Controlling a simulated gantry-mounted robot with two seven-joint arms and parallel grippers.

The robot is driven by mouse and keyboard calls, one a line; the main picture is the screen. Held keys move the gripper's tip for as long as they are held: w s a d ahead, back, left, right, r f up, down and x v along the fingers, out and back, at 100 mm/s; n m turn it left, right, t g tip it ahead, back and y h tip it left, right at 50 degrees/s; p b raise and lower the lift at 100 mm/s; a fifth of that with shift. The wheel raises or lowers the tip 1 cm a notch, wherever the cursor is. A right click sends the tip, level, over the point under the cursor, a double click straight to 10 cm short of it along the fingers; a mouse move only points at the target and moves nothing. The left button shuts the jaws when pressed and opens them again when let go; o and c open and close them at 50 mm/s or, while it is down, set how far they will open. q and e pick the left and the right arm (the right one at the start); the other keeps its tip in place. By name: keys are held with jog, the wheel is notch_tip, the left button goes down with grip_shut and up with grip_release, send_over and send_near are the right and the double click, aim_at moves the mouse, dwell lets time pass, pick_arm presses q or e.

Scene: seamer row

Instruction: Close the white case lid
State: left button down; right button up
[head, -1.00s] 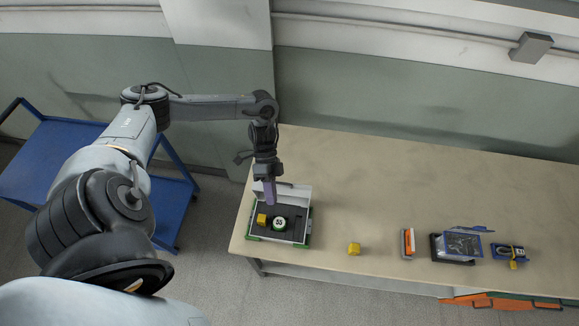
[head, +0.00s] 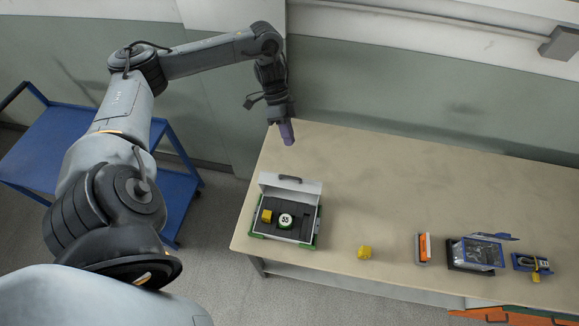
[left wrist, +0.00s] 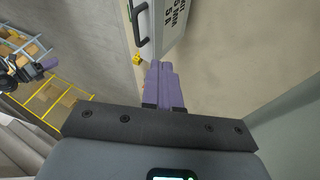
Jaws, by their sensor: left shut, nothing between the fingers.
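The white case (head: 317,228) stands on the near left part of the table with its lid (head: 303,188) raised, tilted up along the back edge. Inside are dark foam, a round piece marked 55 (head: 286,221) and a yellow block (head: 266,216). The lid's outer face, with black lettering, also shows in the left wrist view (left wrist: 165,22). Its dark handle (left wrist: 137,12) is there too. My left gripper (head: 288,139), with purple fingers, is shut and empty behind and above the lid, apart from it. A dark shape at the wrist view's left edge appears to be my right gripper (left wrist: 40,66); its jaws are unclear.
A yellow cube (head: 364,253) lies right of the case. Farther right are an orange and grey item (head: 423,248), an open blue-edged box (head: 477,252) and a blue item with a yellow part (head: 532,264). The table's back middle (head: 400,185) is clear. A blue cart (head: 60,150) stands left.

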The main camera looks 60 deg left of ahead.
aim_at(290, 187)
pick_arm(q)
jog(key=shift+s+d+f+p, duration=0.3)
jog(key=shift+s+d+f, duration=0.05)
jog(key=shift+d+f, duration=0.65)
jog(key=shift+s+d+f+p, duration=0.35)
jog(key=shift+s+d+f, duration=0.05)
jog(key=shift+d+f, duration=0.55)
jog(key=shift+s+d+f+p, duration=0.3)
jog(key=shift+s+d+f, duration=0.05)
jog(key=shift+d+f, duration=0.6)
pick_arm(e)
jog(key=shift+r, duration=0.65)
jog(key=shift+r, duration=0.1)
